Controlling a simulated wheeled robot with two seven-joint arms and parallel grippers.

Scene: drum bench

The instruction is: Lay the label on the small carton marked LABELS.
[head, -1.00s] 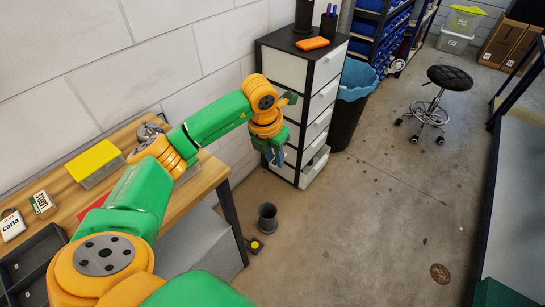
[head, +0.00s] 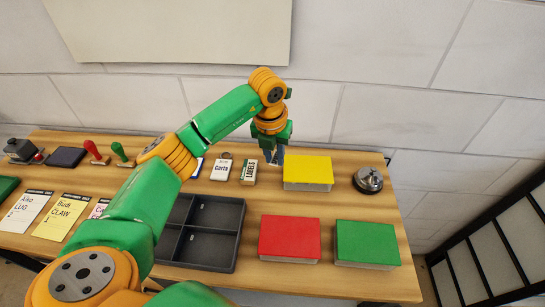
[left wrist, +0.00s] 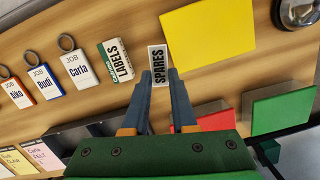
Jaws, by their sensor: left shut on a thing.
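The small carton marked LABELS (head: 249,171) stands on the wooden bench, just left of the yellow pad. In the left wrist view the carton (left wrist: 117,60) has a cream top with black lettering and a green end. My left gripper (head: 275,157) is above the bench, right of the carton and near the yellow pad's left edge. In the left wrist view its fingers are shut on a white label (left wrist: 158,60) reading SPARES, held at the fingertips. The label is apart from the carton in that view. My right gripper is not in view.
A yellow pad (head: 308,171), a red pad (head: 290,237) and a green pad (head: 367,243) lie to the right, with a bell (head: 368,180) beyond. A Carla job tag (head: 222,168) is left of the carton. A dark divided tray (head: 238,238) lies in front.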

